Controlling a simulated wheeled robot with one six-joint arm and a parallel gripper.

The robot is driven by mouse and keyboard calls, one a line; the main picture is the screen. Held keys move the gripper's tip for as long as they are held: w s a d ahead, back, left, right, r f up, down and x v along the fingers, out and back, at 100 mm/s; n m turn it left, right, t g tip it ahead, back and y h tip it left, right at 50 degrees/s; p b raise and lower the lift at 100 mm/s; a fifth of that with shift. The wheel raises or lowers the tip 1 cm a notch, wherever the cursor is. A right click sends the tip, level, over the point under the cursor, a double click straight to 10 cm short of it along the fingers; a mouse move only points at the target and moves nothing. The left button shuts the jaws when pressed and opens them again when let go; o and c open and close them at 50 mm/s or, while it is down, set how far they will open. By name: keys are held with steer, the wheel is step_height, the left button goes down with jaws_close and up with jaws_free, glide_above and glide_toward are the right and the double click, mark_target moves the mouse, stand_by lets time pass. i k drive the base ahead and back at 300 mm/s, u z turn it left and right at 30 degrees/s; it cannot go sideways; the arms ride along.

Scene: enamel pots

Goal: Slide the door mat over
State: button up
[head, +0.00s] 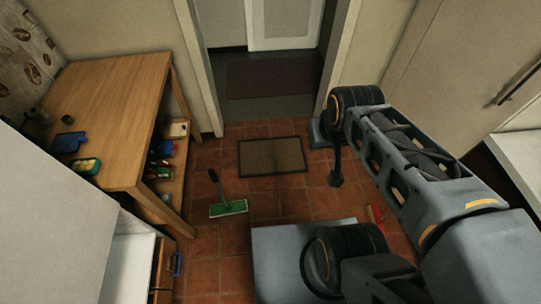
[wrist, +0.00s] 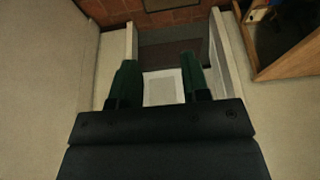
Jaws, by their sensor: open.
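The door mat (head: 272,157) is a brown rectangle with a dark border. It lies flat on the red tiled floor just in front of the doorway. In the wrist view only a strip of the mat (wrist: 171,4) shows at the top edge. My gripper (wrist: 159,64) has its two dark green fingers apart, with nothing between them. It points toward the doorway and is clear of the mat. In the head view my arm reaches up the right side, and its end is to the right of the mat.
A darker mat (head: 270,77) lies beyond the doorway. A green-headed mop (head: 228,208) is on the tiles at the near left of the mat. A wooden table (head: 118,85) with small items stands left. A red object (head: 377,214) lies right, partly hidden. Tiles around the mat are bare.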

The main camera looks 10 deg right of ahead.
mark_target(259, 157)
steer(key=z, duration=0.9)
steer(key=i, duration=1.35)
steer(key=u, duration=2.35)
